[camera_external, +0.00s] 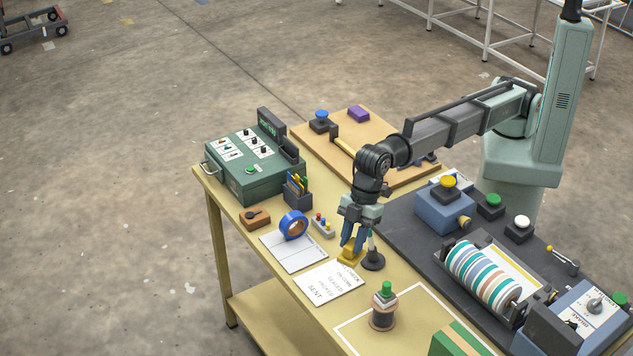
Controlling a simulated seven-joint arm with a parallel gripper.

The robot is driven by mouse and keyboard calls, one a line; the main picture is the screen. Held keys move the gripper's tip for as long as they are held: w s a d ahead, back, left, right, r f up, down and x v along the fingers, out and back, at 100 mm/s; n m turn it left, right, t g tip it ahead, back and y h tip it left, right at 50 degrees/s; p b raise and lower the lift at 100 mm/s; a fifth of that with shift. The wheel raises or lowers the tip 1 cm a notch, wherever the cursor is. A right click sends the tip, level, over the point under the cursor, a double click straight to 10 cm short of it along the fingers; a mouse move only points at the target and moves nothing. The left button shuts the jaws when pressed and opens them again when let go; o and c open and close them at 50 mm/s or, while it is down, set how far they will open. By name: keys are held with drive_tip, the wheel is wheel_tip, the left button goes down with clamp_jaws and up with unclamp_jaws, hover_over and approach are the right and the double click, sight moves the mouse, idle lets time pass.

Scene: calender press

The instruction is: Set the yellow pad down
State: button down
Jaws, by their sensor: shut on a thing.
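The yellow pad (347,257) is low over the tan table top, between the white card with handwriting and a dark round-based stand. My gripper (354,244) points straight down with its blue fingers shut on the yellow pad. The fingers cover part of the pad. I cannot tell whether the pad touches the table or hangs just above it.
The dark stand (373,259) is close at the right of my fingers. The handwritten card (329,285) lies in front. Blue tape (293,225) stands on a white sheet (303,254) at the left. A green-topped spool (383,309) stands nearer the front. A striped roller (484,272) is at the right.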

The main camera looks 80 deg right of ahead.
wheel_tip(320, 180, down, 10)
drive_tip(key=shift+r, duration=0.1)
idle(0.4)
drive_tip(key=shift+f, duration=0.2)
drive_tip(key=c, duration=0.9)
unclamp_jaws()
drive_tip(key=shift+o, duration=0.2)
drive_tip(key=shift+r, duration=0.1)
drive_tip(key=v, duration=1.2)
drive_tip(key=shift+w+r, duration=0.1)
